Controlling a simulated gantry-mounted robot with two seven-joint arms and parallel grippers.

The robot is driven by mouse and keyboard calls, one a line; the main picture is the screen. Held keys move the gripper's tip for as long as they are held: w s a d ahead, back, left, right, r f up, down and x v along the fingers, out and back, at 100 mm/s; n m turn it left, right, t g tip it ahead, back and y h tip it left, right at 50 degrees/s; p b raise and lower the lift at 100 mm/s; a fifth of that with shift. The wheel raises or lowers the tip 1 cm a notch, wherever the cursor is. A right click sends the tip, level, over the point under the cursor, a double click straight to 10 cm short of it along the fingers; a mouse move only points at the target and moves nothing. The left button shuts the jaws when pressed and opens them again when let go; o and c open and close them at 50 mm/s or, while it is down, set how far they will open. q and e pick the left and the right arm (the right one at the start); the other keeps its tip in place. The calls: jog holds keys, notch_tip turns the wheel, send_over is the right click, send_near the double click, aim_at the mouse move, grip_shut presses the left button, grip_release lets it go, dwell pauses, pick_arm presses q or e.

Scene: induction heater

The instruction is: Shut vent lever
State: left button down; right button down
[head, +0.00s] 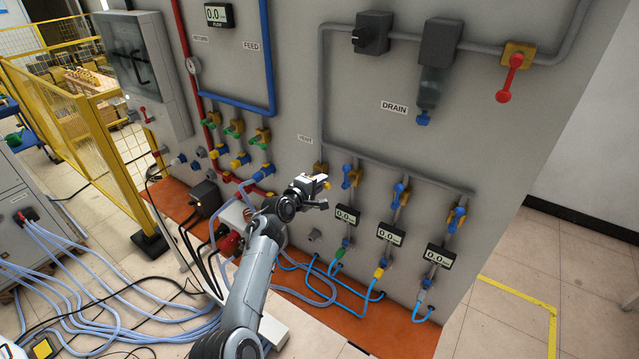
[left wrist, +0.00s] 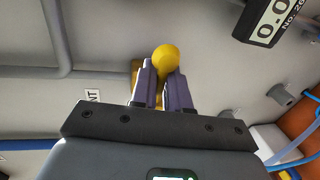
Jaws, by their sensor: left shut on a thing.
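The vent lever sits on the grey panel by the VENT label (head: 305,139); its brass-coloured valve body (head: 319,167) shows just above my gripper in the head view. My left gripper (head: 325,182) is at the lever. In the left wrist view, the lever's round yellow knob (left wrist: 166,57) shows at the tips of the two dark fingers of my left gripper (left wrist: 163,82), which are shut on the lever. The fingers hide most of the lever's shaft and valve body. My right gripper does not show.
Blue-handled valves (head: 398,190) and digital gauges (head: 391,233) are to the right. A red drain lever (head: 510,72) is at upper right. Yellow-and-green valves (head: 235,129) are to the left. Blue hoses (head: 350,300) run below. Grey pipe (head: 321,95) runs above the vent valve.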

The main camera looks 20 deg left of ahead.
pick_arm(q)
jog(key=shift+r, duration=0.1)
jog(key=c, duration=1.4)
grip_release()
jog(key=shift+o, duration=0.2)
jog(key=shift+s, duration=0.15)
jog(key=b+v, duration=0.1)
jog(key=v, duration=0.9)
jog(key=shift+s, duration=0.25)
